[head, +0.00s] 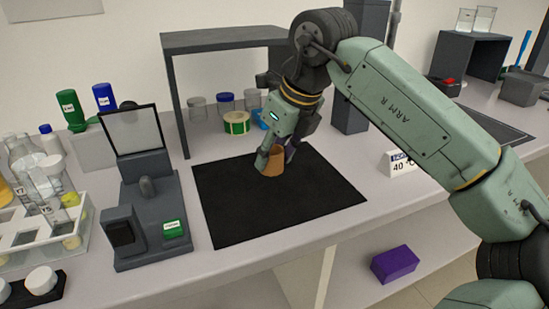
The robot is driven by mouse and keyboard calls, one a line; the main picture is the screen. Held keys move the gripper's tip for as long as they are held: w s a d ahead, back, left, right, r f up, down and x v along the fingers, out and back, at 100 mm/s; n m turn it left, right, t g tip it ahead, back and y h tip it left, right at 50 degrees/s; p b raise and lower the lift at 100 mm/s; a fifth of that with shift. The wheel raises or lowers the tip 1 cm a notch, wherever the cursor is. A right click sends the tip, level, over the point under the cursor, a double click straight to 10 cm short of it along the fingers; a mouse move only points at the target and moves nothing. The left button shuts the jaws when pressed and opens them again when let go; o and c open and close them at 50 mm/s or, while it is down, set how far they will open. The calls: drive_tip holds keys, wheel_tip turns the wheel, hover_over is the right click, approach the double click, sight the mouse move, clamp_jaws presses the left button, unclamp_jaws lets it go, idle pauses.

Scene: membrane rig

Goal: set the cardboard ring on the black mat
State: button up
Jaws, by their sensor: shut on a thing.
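The cardboard ring (271,164) is an orange-brown, short hollow piece over the black mat (235,215), towards its back middle. My gripper (274,158) points down from above and is shut on the ring, with a finger at its left side and one at its right. The ring looks upright or slightly tilted. Its lower edge is at or very close to the mat; I cannot tell whether it touches. The fingers hide part of the ring's rim.
A dark shelf frame (172,100) stands behind the mat, with jars and a green-labelled roll (236,123) under it. A grey device (150,215) stands left of the mat. A white temperature display (402,163) is at the right. The front of the mat is clear.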

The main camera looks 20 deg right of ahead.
drive_tip(key=shift+w+d+f, duration=0.15)
drive_tip(key=shift+w+d, duration=0.1)
drive_tip(key=shift+w, duration=0.15)
drive_tip(key=shift+f, duration=1.8)
drive_tip(key=o, duration=0.7)
drive_tip(key=shift+o, duration=0.2)
drive_tip(key=shift+p, duration=0.3)
drive_tip(key=shift+r, duration=0.25)
drive_tip(key=b+v, duration=0.1)
drive_tip(key=v, duration=1.1)
